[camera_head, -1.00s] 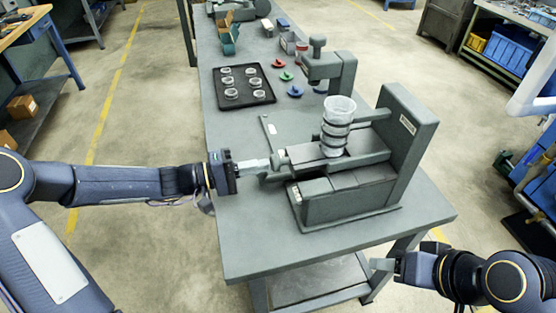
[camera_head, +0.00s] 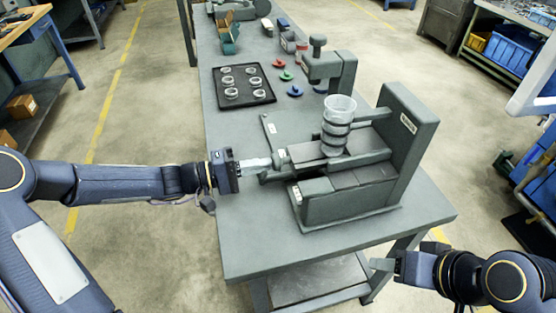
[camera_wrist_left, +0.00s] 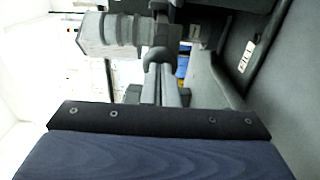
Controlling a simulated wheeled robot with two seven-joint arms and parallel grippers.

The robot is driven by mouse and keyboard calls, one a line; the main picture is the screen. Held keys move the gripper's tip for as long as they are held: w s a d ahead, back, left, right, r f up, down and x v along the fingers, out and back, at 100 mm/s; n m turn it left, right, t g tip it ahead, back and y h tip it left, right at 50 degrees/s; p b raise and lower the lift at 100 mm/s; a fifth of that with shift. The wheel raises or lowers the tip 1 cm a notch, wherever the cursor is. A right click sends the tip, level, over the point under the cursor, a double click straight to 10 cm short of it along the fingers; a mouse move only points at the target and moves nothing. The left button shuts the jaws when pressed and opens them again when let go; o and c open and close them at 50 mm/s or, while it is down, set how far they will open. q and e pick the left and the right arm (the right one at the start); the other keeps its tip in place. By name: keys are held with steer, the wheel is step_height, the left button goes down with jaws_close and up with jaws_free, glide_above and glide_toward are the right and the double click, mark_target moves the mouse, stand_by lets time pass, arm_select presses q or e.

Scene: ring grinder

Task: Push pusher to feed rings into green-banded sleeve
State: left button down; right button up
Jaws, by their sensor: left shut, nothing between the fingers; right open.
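The grey ring grinder (camera_head: 400,150) stands on the bench. A translucent sleeve with dark bands (camera_head: 338,125) stands upright on its slide; I cannot make out a green band. The pusher (camera_head: 281,160) is the grey rod end at the machine's left side. My left gripper (camera_head: 268,163) is shut with its fingertips at the pusher's end; whether they touch it I cannot tell. My right gripper (camera_head: 385,264) is open and empty, off the bench's front right.
A black tray (camera_head: 262,97) with several clear rings lies behind left. Red, green and blue parts (camera_head: 287,76) lie beside it. A grey post with a knob (camera_head: 318,60) stands behind the sleeve. The bench's front left (camera_head: 250,240) is clear.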

mark_target(282, 161)
arm_select(q)
steer(key=shift+b+x, duration=1.8)
steer(key=shift+x, duration=1.3)
steer(key=v, duration=0.6)
steer(key=shift+a, duration=0.3)
steer(key=shift+s, duration=0.1)
steer(key=shift+v, duration=2.55)
